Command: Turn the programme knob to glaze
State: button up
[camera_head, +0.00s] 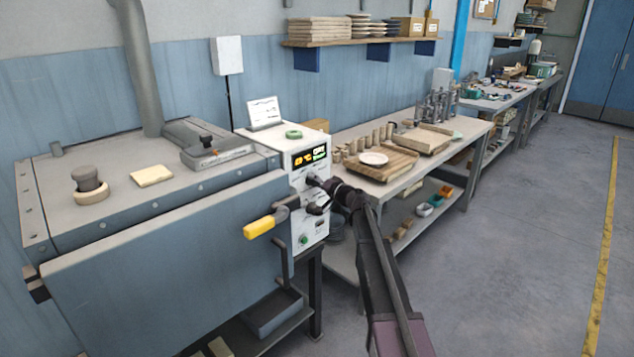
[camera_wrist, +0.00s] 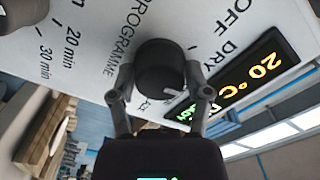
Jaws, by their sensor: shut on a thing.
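The programme knob (camera_wrist: 160,66) is a round black knob on the white control panel (camera_wrist: 90,30), under the word PROGRAMME. My gripper (camera_wrist: 158,78) is shut on it, one finger on each side. A short pale mark on the knob points to the lower right in the wrist view. OFF and DRY are printed to the right of the knob; other labels near the fingers are partly hidden, and I cannot read glaze. In the head view my gripper (camera_head: 319,188) is at the panel (camera_head: 309,222), below the display, and mostly hides the knob.
The display (camera_wrist: 250,76) reads 20 °C, with green text partly hidden. A timer dial (camera_wrist: 22,10) marked in minutes is at the wrist view's upper left. A yellow-handled lever (camera_head: 262,226) sticks out left of my gripper. A workbench (camera_head: 470,128) stands right; the floor there is clear.

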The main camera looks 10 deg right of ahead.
jog(key=m, duration=0.6)
jog(key=shift+w+m, duration=0.15)
jog(key=shift+m, duration=0.15)
jog(key=m, duration=0.6)
jog(key=shift+m, duration=0.3)
jog(key=o, duration=1.2)
jog(key=shift+a, duration=0.1)
jog(key=shift+s+d, duration=0.25)
jog(key=shift+s, duration=0.2)
jog(key=v, duration=1.1)
